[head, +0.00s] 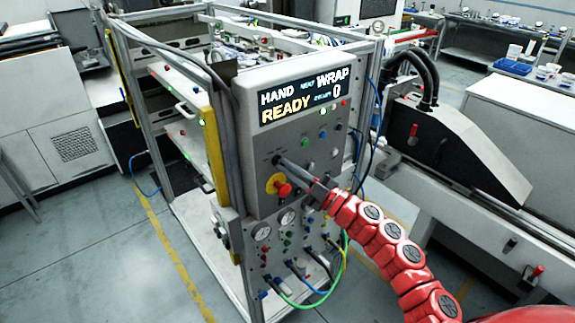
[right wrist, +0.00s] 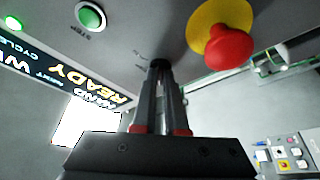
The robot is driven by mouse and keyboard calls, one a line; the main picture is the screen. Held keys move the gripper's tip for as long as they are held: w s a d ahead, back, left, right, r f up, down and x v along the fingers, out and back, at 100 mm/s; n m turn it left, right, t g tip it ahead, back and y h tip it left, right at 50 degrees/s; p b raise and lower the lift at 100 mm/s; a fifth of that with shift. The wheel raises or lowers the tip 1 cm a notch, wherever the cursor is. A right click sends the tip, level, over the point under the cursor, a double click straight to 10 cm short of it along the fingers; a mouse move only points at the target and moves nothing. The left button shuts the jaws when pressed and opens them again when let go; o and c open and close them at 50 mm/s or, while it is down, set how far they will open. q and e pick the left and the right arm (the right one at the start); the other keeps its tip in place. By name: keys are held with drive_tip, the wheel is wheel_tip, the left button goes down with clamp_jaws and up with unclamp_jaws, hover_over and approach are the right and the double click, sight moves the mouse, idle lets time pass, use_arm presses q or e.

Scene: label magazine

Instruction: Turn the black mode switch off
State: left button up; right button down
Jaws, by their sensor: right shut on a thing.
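The black mode switch (right wrist: 158,63) is a small dark knob on the grey control panel (head: 256,140), seen at the fingertips in the right wrist view. My right gripper (head: 281,163) reaches the panel from the lower right, and its fingers are closed around the switch. In the right wrist view the two fingers (right wrist: 159,75) converge on the knob and cover most of it. The switch's pointing direction cannot be made out. My left gripper is not in view.
A red emergency-stop button (head: 284,189) on a yellow disc sits just below the switch. A green step button (right wrist: 91,17) is close by. The display (head: 304,95) reads HAND, WRAP, READY and 0. Gauges (head: 262,233) and cables lie below.

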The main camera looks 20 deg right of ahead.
drive_tip(key=shift+d+r+n+g+y+p, duration=0.15)
drive_tip(key=shift+n+g+p, duration=0.45)
drive_tip(key=shift+n, duration=0.7)
drive_tip(key=shift+a+r+n+g+y+p, duration=0.15)
drive_tip(key=shift+n+g+p, duration=0.4)
drive_tip(key=shift+n, duration=0.75)
drive_tip(key=shift+d+f, duration=0.1)
drive_tip(key=shift+f, duration=0.05)
drive_tip(key=c, duration=1)
unclamp_jaws()
drive_tip(key=shift+o, duration=0.2)
drive_tip(key=shift+s+d+f, duration=0.15)
drive_tip(key=shift+s+d, duration=0.2)
drive_tip(key=shift+d, duration=0.05)
drive_tip(key=b+v, duration=0.5)
drive_tip(key=v, duration=1.1)
drive_tip(key=shift+s, duration=0.2)
